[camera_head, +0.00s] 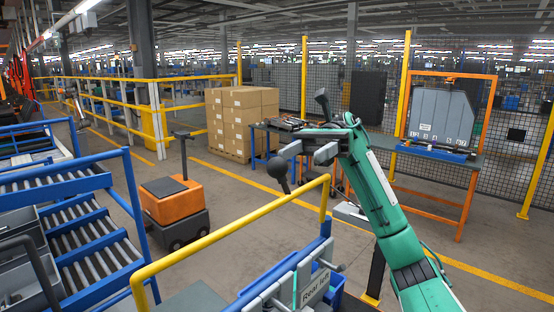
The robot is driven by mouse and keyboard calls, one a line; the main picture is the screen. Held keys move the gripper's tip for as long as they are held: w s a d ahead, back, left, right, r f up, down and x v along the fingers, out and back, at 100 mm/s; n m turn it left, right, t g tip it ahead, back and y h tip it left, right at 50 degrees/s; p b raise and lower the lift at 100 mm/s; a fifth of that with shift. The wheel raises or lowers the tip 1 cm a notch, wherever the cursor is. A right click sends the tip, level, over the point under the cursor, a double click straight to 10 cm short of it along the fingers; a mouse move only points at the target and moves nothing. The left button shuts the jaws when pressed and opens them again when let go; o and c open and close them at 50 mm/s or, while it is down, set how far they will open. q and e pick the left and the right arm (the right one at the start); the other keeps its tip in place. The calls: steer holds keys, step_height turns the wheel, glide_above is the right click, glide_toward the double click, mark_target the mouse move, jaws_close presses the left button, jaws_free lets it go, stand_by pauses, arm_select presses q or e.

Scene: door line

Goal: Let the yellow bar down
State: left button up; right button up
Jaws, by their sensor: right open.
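The yellow bar (229,230) crosses the near middle of the head view, from lower left up to the right. Both its ends bend downward, and it stands above the blue frame in front of me. My right gripper (309,153), on the green arm from the lower right, is open. Its grey fingers are above and right of the knob, with nothing visible between them. I cannot tell whether a finger touches the knob. My left gripper is not in view.
Blue roller conveyors (85,225) stand at the left, with an orange cart (172,205) beyond them. Stacked cartons (240,118) and an orange-framed workbench (440,190) stand behind.

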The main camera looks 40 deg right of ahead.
mark_target(278, 168)
steer(key=p+x, duration=0.2)
steer(key=x, duration=0.5)
steer(key=shift+a+r+p, duration=0.15)
steer(key=shift+a+p, duration=0.05)
steer(key=shift+p, duration=0.2)
steer(key=shift+a, duration=0.6)
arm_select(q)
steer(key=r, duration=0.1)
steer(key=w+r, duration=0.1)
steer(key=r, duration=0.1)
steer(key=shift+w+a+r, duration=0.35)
arm_select(e)
jaws_close()
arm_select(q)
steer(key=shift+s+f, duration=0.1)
arm_select(e)
steer(key=shift+s, duration=0.1)
